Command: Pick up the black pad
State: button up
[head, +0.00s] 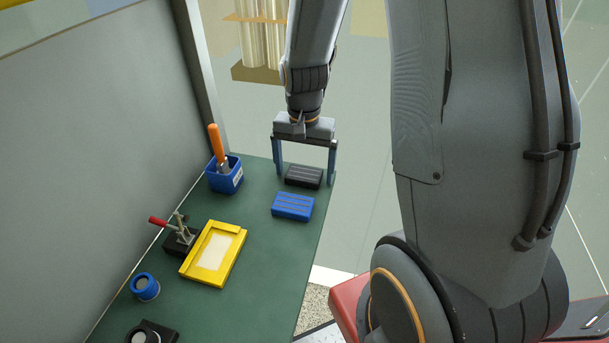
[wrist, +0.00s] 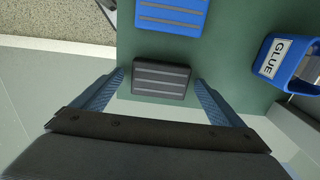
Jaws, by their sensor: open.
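The black pad (head: 304,176) lies flat on the green table near its far right corner. It is a dark block with lighter grooves along its top. My gripper (head: 304,178) is open, with one blue finger to each side of the pad in the head view. In the wrist view the pad (wrist: 161,80) sits between and just beyond the fingertips (wrist: 160,76), with a gap on both sides. No contact shows. How high the fingertips are above the table is hard to tell.
A blue pad (head: 292,206) lies close by on the near side. A blue glue box (head: 226,178) with an orange-handled tool stands to the left. A yellow frame (head: 234,262), a red-handled clamp (head: 180,238) and a blue ring (head: 145,287) are nearer. The table's right edge is close.

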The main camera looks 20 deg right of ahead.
jog(key=c, duration=1.2)
jog(key=shift+o, duration=0.2)
